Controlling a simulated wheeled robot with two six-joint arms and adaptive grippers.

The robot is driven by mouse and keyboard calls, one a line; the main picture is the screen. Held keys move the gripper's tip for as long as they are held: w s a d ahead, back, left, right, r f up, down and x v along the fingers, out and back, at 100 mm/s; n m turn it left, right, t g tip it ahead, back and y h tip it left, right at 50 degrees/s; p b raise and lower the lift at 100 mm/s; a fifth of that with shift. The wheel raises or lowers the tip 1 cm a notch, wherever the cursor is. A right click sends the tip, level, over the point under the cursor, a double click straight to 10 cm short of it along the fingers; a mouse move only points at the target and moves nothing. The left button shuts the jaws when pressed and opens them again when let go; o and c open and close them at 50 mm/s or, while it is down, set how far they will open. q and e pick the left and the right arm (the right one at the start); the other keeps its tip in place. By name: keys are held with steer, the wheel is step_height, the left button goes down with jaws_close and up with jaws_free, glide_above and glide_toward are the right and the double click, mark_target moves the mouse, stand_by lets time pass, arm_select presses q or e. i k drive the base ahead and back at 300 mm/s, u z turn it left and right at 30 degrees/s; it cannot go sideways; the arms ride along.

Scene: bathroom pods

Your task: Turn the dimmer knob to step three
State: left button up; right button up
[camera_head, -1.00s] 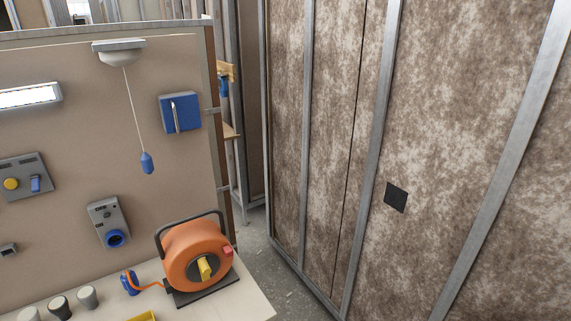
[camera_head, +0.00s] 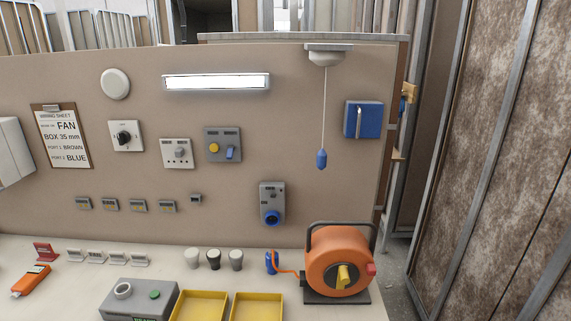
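Two plates with knobs are on the beige wall panel. One white plate (camera_head: 114,143) has a black rotary knob (camera_head: 125,136) and a small label too fine to read. I cannot tell for sure which is the dimmer, or read a step. Neither gripper is in view.
A grey plate with a yellow button and blue switch (camera_head: 222,145), a pull cord (camera_head: 321,158) and a blue box (camera_head: 363,119) are also on the panel. The bench below holds an orange cable reel (camera_head: 325,248), yellow trays (camera_head: 200,303) and a grey box (camera_head: 141,297).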

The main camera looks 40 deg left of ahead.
mark_target(123, 137)
steer(key=u, duration=2.15)
steer(key=k, duration=0.4)
steer(key=u, duration=0.8)
steer(key=i, duration=0.85)
steer(key=z, duration=0.6)
steer(key=i, duration=0.7)
steer(key=z, duration=0.75)
